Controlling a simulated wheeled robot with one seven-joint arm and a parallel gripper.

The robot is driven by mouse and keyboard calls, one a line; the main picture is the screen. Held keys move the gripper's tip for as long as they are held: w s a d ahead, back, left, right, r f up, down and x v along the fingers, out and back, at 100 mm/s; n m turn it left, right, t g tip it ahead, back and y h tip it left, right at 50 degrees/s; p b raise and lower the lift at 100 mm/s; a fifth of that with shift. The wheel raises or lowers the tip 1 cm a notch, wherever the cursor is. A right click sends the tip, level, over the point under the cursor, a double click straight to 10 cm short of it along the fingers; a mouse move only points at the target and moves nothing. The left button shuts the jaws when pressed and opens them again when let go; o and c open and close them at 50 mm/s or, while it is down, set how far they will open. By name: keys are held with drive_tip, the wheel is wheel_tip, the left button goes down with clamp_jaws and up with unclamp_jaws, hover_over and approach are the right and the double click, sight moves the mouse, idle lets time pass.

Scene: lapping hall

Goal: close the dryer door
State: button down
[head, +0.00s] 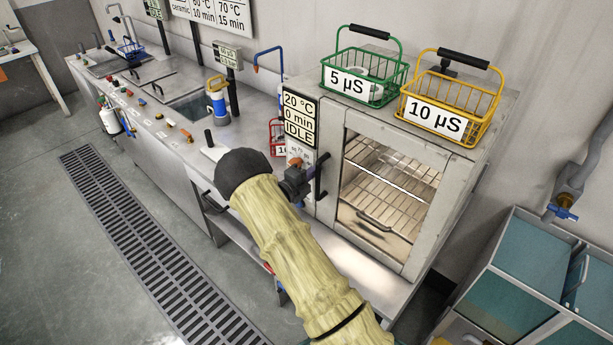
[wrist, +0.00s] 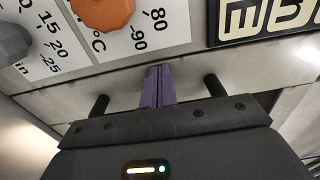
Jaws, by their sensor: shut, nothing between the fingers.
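The dryer (head: 475,190) is a pale grey box on the bench, with a display reading 20 °C, 0 min, IDLE. Its door (head: 425,215) has a large window with wire racks behind it. The door looks flush or nearly so with the front; I cannot tell if it is fully shut. A black upright handle (head: 321,177) is at the door's left side. My gripper (head: 299,203) is shut and empty, just left of the handle, in front of the control panel. In the wrist view the purple fingers (wrist: 157,86) are together close to the panel; contact is unclear.
A green basket (head: 365,80) and a yellow basket (head: 450,105) stand on the dryer. An orange knob (wrist: 103,12) is near my fingers. A red basket (head: 277,138) is behind my arm. Sinks line the bench at left. Blue-fronted bins (head: 510,300) stand at lower right.

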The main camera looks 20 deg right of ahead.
drive_tip(key=shift+w+d+r, duration=0.1)
drive_tip(key=shift+d+r, duration=0.25)
drive_tip(key=shift+d, duration=0.05)
drive_tip(key=shift+a, duration=0.1)
drive_tip(key=b+v, duration=0.5)
drive_tip(key=v, duration=0.9)
drive_tip(key=shift+s+a+f+b, duration=0.25)
drive_tip(key=shift+s+f+b, duration=0.05)
drive_tip(key=shift+w, duration=0.15)
